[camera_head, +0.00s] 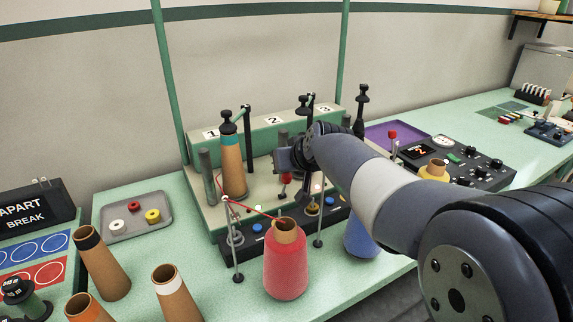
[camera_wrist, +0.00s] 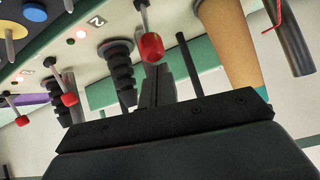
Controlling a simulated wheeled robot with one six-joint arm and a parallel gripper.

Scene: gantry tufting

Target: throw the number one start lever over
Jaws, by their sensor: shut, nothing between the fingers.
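The start levers are short metal stems with red knobs. The lever nearest the brown cone, which I take for number one, shows in the wrist view (camera_wrist: 151,47), its knob just beyond my fingertips; I cannot tell whether they touch. A red knob also shows below my gripper in the head view (camera_head: 286,180). My gripper (camera_wrist: 156,75) is shut and empty; in the head view it (camera_head: 285,160) is over the machine's front, its tips partly hidden. The number 1 plate (camera_head: 211,134) is on the green back rail. Two more red-knobbed levers (camera_wrist: 69,99) (camera_wrist: 21,120) are at picture left in the wrist view.
A tan cone (camera_head: 233,165) stands by station 1, with black posts nearby. A red thread runs to the red cone (camera_head: 286,265) in front. A blue cone (camera_head: 360,240) is partly behind my arm. A grey tray (camera_head: 137,216) and loose cones are at left.

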